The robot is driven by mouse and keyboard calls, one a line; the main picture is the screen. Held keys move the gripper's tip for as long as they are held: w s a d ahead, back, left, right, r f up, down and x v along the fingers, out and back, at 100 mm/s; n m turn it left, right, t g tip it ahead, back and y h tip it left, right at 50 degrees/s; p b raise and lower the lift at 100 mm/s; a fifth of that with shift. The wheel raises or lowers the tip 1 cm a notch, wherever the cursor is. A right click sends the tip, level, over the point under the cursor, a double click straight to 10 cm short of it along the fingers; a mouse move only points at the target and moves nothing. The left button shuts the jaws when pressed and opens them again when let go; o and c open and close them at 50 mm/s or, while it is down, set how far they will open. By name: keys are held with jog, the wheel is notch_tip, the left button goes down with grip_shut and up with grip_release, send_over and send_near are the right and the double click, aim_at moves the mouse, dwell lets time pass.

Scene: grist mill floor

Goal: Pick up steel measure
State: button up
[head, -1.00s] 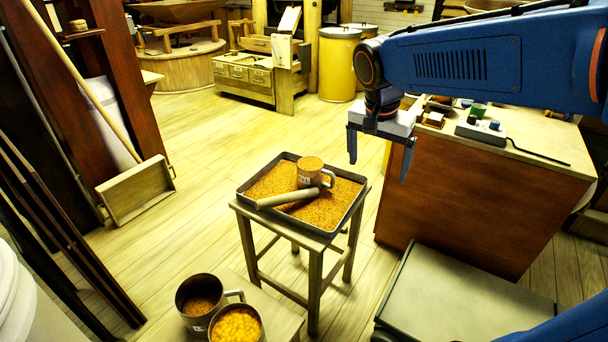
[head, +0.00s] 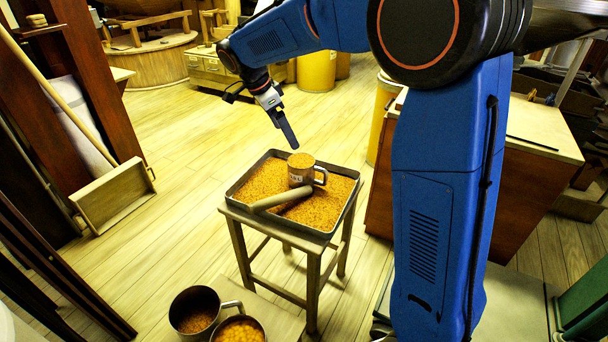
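A steel measure (head: 297,178), a mug-like cup with a side handle, stands upright in a grain-filled tray (head: 236,208) on a wooden stool. It is full to the top with golden grain, and its handle points right. My gripper (head: 289,137) hangs above and slightly left of the measure, tilted down toward it and apart from it. I see it nearly side-on, with one finger hiding the other, so its opening is not clear. Nothing shows in it.
A pale wooden rod (head: 282,199) lies in the tray, in front of the measure. Two more steel cups stand low at the front, one with brown grain (head: 190,300) and one with yellow grain (head: 238,328). A wooden cabinet (head: 537,190) stands right.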

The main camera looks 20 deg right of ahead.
send_near(303, 166)
jog(key=s+f, duration=0.2)
jog(key=s, duration=0.1)
jog(key=shift+d+x, duration=0.2)
jog(key=shift+x, duration=1.2)
jog(key=shift+d+x, duration=0.25)
jog(key=shift+x, duration=1.2)
jog(key=shift+s+r, duration=0.2)
jog(key=c, duration=1.6)
jog(key=shift+r, duration=0.15)
